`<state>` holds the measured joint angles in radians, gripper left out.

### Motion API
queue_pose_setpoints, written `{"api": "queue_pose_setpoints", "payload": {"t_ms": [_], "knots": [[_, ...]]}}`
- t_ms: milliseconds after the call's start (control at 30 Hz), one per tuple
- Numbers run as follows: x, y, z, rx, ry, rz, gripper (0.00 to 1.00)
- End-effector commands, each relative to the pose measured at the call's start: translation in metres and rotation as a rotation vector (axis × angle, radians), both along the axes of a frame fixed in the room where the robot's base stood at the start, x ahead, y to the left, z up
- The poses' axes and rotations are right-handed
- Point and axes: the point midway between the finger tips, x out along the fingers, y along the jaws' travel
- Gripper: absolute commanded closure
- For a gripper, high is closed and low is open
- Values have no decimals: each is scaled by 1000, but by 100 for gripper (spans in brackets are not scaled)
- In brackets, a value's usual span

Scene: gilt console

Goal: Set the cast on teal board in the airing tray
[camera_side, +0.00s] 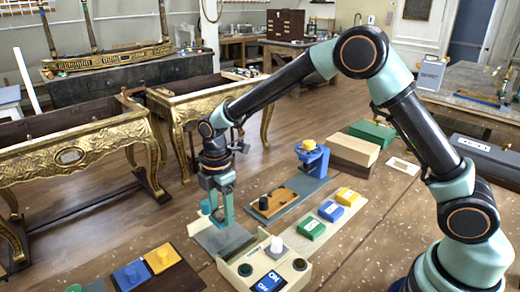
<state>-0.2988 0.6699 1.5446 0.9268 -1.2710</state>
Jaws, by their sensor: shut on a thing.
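My gripper (221,212) points down over the left end of a cream tray (228,262), just above its grey floor. It is shut on a small teal piece (206,207), which I take for the cast on its teal board. The piece shows at the left of the fingers. The fingers are a similar teal and hide part of it, so its outline is hard to tell. I cannot tell whether it touches the tray floor. The tray, which I take for the airing tray, carries a label on its wall.
A white cylinder (277,246) and a blue card (269,282) are at the tray's right end. A wooden board (272,203) and blue device (312,158) are behind.

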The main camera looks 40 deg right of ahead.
Motion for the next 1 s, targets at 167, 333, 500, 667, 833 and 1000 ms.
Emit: {"api": "queue_pose_setpoints", "payload": {"t_ms": [167,333,500,667,833,1000], "knots": [[0,0,-14,0,1,0,96],[-1,0,-37,-1,4,0,96],[0,0,-54,0,1,0,96],[0,0,-55,0,-1,0,96],[0,0,-56,0,0,0,96],[0,0,-58,0,0,0,11]]}}
